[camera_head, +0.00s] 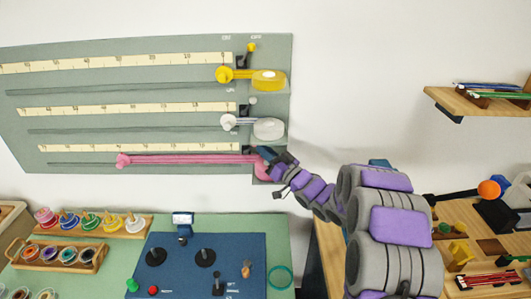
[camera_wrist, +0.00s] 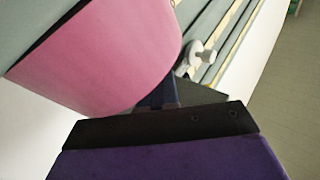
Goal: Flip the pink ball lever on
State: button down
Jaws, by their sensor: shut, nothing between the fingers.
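On the grey wall panel (camera_head: 150,83), the lowest row has a pink ball-ended knob (camera_head: 122,160) at the left end of a long pink band (camera_head: 190,160). The band runs right to a pink rounded housing (camera_head: 262,168), which also shows large in the wrist view (camera_wrist: 110,50). My gripper (camera_head: 270,156) is shut and empty, right at this housing. In the wrist view the dark fingers (camera_wrist: 163,94) are beside the housing's edge; I cannot tell whether they touch. A small pink lever by the housing cannot be made out; my gripper covers that spot.
Above are a white housing (camera_head: 269,129) with a small white lever (camera_head: 253,101) and a yellow housing (camera_head: 270,80) with a yellow lever (camera_head: 251,47). A blue control board (camera_head: 195,275) lies below. A wooden shelf (camera_head: 455,100) is at the right.

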jog(key=shift+r, duration=0.1)
jog(key=shift+a+r+n+g+p, duration=0.5)
jog(key=shift+a+r+n+p, duration=0.1)
jog(key=shift+p, duration=0.55)
jog(key=shift+a+r+p, duration=0.1)
jog(key=shift+a+p, duration=0.15)
jog(key=shift+p, duration=0.3)
jog(key=shift+d, duration=0.1)
